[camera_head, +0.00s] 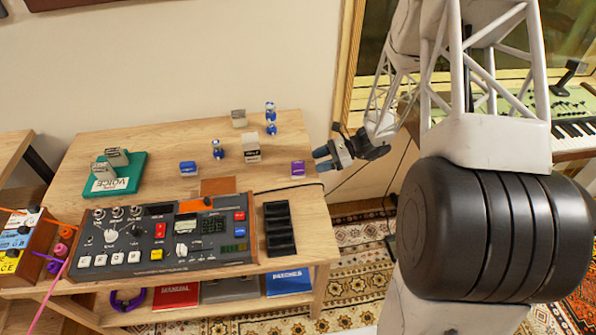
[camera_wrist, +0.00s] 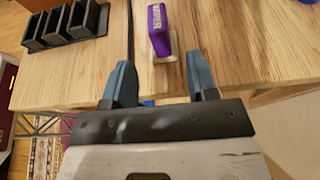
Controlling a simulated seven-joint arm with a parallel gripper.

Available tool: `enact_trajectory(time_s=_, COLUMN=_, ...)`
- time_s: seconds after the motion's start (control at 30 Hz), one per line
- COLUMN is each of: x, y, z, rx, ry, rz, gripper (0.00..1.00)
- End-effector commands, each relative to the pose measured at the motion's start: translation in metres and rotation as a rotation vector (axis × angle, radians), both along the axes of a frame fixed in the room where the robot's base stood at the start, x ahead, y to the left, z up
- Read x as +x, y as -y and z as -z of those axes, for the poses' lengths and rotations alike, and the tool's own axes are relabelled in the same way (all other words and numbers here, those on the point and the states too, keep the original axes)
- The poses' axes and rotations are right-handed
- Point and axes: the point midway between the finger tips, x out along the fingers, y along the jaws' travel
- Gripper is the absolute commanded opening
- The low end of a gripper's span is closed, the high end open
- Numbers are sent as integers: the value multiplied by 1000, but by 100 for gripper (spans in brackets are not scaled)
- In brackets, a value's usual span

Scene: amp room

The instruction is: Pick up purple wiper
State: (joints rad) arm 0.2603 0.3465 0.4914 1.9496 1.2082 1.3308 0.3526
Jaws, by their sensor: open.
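The purple wiper (camera_head: 298,168) is a small block standing on the right part of the wooden table, with a pale base under it. In the wrist view the purple wiper (camera_wrist: 158,30) shows white lettering on its side and lies ahead of the fingers, between their lines. My gripper (camera_head: 323,159) is just to the right of the wiper, past the table's right edge in the head view. In the wrist view my gripper (camera_wrist: 158,85) has two blue fingers spread apart with nothing between them.
A black divided tray (camera_head: 279,229) stands in front of the wiper, and a black cable runs beside it. A white block (camera_head: 251,147) and blue-capped bottles stand behind to the left. A mixer-like console (camera_head: 160,238) fills the table's front. A blue block (camera_head: 188,168) lies farther left.

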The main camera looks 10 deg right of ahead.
Motion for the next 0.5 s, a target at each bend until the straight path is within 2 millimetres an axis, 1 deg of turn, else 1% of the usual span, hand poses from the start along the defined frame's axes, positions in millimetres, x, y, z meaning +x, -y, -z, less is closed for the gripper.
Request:
enact_trajectory(time_s=0.3, x=0, y=-20, z=7, rx=-1, ry=0, rz=-2, gripper=53)
enact_trajectory(time_s=0.5, x=0, y=-24, z=8, rx=-1, ry=1, rz=0, gripper=53)
